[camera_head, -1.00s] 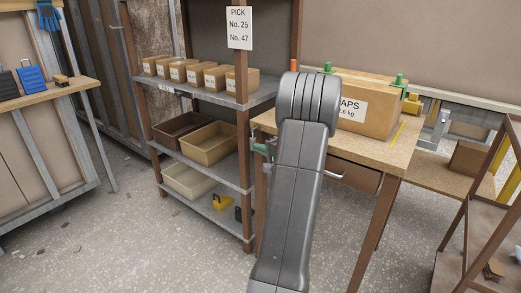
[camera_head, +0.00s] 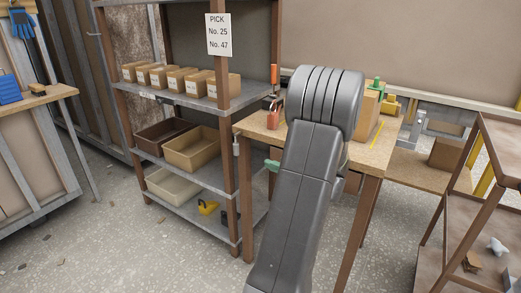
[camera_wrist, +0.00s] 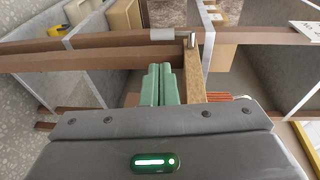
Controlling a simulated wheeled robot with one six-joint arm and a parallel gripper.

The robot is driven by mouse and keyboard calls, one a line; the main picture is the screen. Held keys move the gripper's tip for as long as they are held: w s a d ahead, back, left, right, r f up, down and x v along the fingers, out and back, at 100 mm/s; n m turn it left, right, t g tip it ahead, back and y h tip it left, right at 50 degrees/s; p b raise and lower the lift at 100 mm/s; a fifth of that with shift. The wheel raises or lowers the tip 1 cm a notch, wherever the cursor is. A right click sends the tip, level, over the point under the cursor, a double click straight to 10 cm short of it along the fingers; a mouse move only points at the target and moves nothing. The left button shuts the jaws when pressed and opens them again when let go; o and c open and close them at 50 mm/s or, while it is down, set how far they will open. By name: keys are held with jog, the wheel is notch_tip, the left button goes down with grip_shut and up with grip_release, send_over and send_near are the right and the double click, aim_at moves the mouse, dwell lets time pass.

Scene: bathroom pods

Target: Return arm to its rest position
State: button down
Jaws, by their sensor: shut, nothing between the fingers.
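My grey arm rises through the middle of the head view, bent at a large rounded joint, and hides part of the workbench. My gripper's green fingers (camera_wrist: 158,84) are pressed together with nothing between them in the wrist view. In the head view only a bit of the green gripper (camera_head: 272,165) shows, left of my arm and below the bench top (camera_head: 258,127). It appears close to the bench's left legs; I cannot tell whether it touches anything.
A shelf rack (camera_head: 190,97) with small cartons (camera_head: 176,80) and open bins (camera_head: 198,148) stands left of the bench. A larger carton (camera_head: 369,108) sits on the bench behind my arm. A brown rack (camera_head: 490,200) is at right.

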dwell(0.3)
jog(key=b+x, duration=0.1)
jog(key=x, duration=1.3)
jog(key=shift+b, duration=0.35)
jog(key=shift+d+r, duration=0.1)
jog(key=shift+s, duration=0.1)
jog(key=p+v, duration=0.2)
jog(key=v, duration=1.1)
jog(key=b, duration=0.2)
send_near(237, 151)
jog(key=x, duration=0.7)
jog(key=shift+d+r+p, duration=0.2)
jog(key=shift+d+p, duration=0.1)
jog(key=shift+p, duration=0.55)
jog(key=shift+s+d+r+p, duration=0.1)
jog(key=shift+r+p, duration=0.05)
jog(key=shift+p, duration=0.7)
